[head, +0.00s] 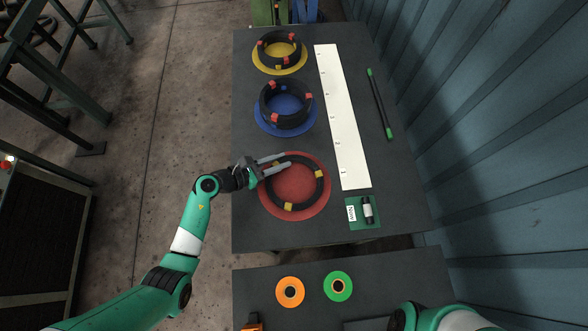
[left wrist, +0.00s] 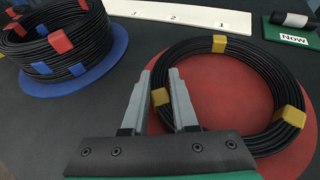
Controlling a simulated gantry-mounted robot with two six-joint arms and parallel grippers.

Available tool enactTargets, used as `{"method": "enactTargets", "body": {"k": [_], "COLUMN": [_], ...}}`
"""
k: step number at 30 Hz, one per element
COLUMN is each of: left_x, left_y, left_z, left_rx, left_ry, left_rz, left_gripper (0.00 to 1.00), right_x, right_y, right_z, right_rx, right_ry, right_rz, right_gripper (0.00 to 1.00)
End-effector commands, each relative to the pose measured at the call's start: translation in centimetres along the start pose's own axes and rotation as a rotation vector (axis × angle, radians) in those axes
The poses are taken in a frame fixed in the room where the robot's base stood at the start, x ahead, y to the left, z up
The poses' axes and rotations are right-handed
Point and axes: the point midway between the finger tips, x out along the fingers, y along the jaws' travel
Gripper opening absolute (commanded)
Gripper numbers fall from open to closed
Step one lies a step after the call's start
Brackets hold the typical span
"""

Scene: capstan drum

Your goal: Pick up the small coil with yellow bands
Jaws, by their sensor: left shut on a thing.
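The small black coil with yellow bands (head: 322,190) lies on or just over the red disc (head: 294,187); I cannot tell if it is lifted. It also shows in the left wrist view (left wrist: 262,68), with yellow bands around its ring. My left gripper (head: 287,160) is at the coil's far left side. In the left wrist view its fingers (left wrist: 160,72) are on either side of the coil's ring, shut on it. My right gripper is out of view; only part of my right arm shows at the bottom right.
A black coil with red bands (head: 285,118) sits on a blue disc, and another stack of coils (head: 279,60) on a yellow disc behind it. A white numbered strip (head: 342,115), a green-ended rod (head: 380,103) and a green "Now" card (head: 356,222) lie to the right. Orange (head: 290,291) and green (head: 338,286) rolls sit in front.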

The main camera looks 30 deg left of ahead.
Motion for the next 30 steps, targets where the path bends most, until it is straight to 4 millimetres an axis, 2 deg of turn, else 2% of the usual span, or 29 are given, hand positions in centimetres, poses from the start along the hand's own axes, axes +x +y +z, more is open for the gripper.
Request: {"method": "enactTargets", "body": {"k": [8,15,20,24,30], "left_x": [-0.2,-1.4,-2.8,-4.0,-4.7], "left_y": [0.1,0.1,-2.9,-6.1,-11.2], "left_z": [0.3,3.4,6.7,9.6,11.4], "left_rx": [0.000,0.001,0.002,0.002,0.002], "left_ry": [0.003,-0.001,-0.002,-0.002,-0.002], "left_rz": [0.002,0.002,-0.004,-0.006,-0.007], "left_gripper": [0.00,0.00,0.00,0.00,0.00], "right_x": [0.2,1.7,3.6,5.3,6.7], "right_y": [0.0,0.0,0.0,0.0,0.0], "right_z": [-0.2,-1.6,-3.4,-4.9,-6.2], "right_rx": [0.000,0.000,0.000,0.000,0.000], "right_ry": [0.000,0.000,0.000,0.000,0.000], "right_rz": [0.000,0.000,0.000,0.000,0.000], "right_gripper": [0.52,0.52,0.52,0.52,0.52]}}
